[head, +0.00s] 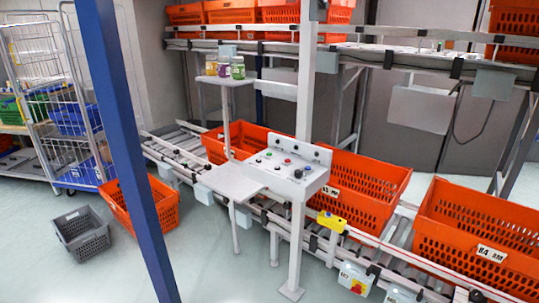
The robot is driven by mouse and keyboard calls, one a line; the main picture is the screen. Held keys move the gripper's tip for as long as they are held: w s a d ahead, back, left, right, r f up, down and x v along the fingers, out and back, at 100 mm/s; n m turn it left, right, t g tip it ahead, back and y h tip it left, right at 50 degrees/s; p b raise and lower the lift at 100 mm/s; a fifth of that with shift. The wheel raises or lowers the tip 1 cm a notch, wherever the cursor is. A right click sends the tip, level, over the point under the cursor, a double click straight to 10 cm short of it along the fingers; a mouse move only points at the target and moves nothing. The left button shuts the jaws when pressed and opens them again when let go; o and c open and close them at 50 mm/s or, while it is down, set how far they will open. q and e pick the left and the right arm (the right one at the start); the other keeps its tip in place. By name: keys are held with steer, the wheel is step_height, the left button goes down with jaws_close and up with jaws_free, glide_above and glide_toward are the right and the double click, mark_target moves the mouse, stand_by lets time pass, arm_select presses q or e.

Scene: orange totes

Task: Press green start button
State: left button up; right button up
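A light grey control panel (285,170) stands on a post in the middle of the head view, beside the conveyor. Its sloping face and raised back strip carry several small buttons and knobs. A red button (287,161) shows on the face, and dark knobs sit to the right of it. Neither of my grippers is in view.
Orange totes (365,172) sit along the roller conveyor (392,238) behind the panel. A grey shelf (230,186) adjoins its left. A blue post (128,150) crosses the left foreground. An orange tote and a grey crate (82,232) lie on the floor. Jars (237,68) stand on a small stand.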

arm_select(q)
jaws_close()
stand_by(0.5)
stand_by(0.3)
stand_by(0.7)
